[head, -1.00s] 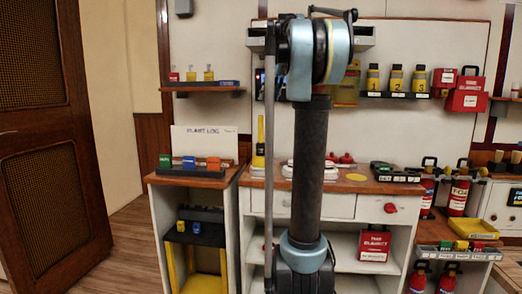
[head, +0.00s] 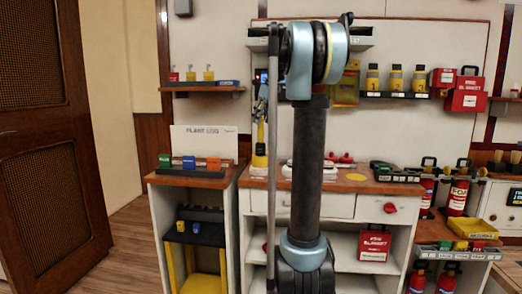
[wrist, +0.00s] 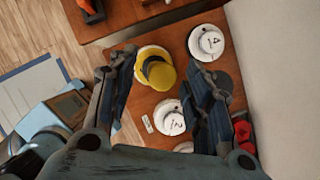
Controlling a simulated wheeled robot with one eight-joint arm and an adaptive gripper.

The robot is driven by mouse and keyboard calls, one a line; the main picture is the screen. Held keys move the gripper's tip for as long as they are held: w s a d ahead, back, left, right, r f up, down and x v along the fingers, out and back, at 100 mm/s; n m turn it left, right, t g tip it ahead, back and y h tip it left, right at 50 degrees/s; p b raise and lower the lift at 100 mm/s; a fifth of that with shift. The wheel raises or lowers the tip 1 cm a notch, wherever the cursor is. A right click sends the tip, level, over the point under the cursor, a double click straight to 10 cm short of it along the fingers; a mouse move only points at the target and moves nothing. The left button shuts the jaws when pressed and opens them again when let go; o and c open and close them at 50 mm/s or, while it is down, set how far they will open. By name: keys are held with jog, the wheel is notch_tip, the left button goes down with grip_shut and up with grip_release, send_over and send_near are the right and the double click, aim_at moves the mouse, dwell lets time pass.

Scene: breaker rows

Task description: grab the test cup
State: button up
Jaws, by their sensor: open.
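A yellow, round-topped thing (wrist: 158,72) that looks like the test cup stands on the brown counter (wrist: 150,104), in the wrist view between my two fingers. In the head view a tall yellow thing (head: 259,160), likely the same one, stands at the counter's left, partly beside my arm. My gripper (wrist: 163,68) is open, with one finger on either side of the yellow thing in the picture. In the head view my gripper (head: 261,108) shows just above it, small and partly hidden by my arm. I cannot tell whether the fingers touch it.
White round units marked with numbers (wrist: 206,42) (wrist: 171,118) sit close by on the counter. Red things (wrist: 243,133) lie at the right. A lower shelf unit with coloured blocks (head: 190,166) stands left of the counter. A wall shelf holds yellow bottles (head: 396,78).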

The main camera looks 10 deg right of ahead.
send_over(261, 141)
jog(key=w+a, duration=0.1)
jog(key=w, duration=0.2)
jog(key=shift+s+f, duration=0.2)
jog(key=shift+f, duration=2.2)
grip_shut()
